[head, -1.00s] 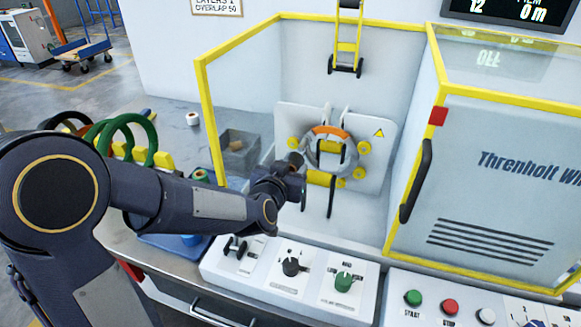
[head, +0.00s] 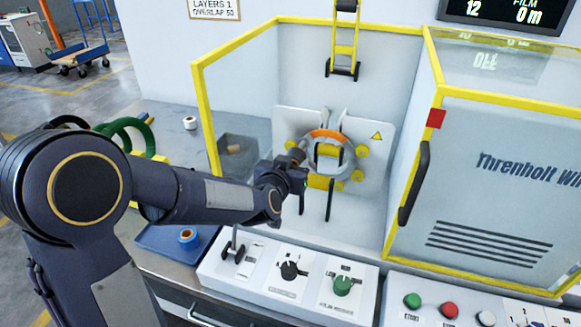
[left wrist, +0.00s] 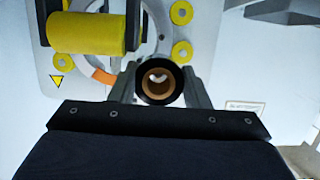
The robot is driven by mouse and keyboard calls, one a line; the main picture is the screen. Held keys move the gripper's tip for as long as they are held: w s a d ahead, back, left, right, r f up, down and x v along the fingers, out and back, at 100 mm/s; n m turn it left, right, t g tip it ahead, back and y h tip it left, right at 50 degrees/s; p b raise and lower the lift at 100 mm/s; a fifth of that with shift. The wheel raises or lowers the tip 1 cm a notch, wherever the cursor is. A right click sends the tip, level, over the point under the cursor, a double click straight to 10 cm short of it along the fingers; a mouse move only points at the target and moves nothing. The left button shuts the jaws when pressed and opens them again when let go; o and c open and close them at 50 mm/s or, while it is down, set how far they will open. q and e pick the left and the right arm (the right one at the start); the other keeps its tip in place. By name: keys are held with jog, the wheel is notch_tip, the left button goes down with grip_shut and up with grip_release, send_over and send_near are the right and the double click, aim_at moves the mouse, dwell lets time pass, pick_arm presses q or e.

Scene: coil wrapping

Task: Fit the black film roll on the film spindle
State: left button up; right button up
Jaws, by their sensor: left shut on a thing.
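My left gripper (head: 300,174) is inside the open machine bay, in front of the grey ring. It is shut on the black film roll (head: 297,154). In the left wrist view the roll (left wrist: 143,82) sits between the two fingers (left wrist: 159,88), its brown core facing the camera. A pale shape shows inside the core. I cannot clearly make out the film spindle; the roll and gripper cover part of the ring (head: 345,165), so I cannot tell whether the roll is on it. My right gripper is not in view.
Yellow rollers (left wrist: 88,33) and a back plate (head: 376,150) surround the ring. A yellow frame edges the bay, with a guard door (head: 490,190) on the right. A control panel (head: 315,270) lies in front. A blue tray (head: 155,236) holds another roll (head: 188,237).

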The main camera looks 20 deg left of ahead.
pick_arm(q)
jog(key=shift+w, duration=2.2)
jog(key=shift+d, duration=0.1)
jog(key=o, duration=1.1)
jog(key=shift+c, duration=0.2)
jog(key=v, duration=0.7)
jog(key=shift+s+p, duration=0.35)
jog(key=shift+s, duration=0.05)
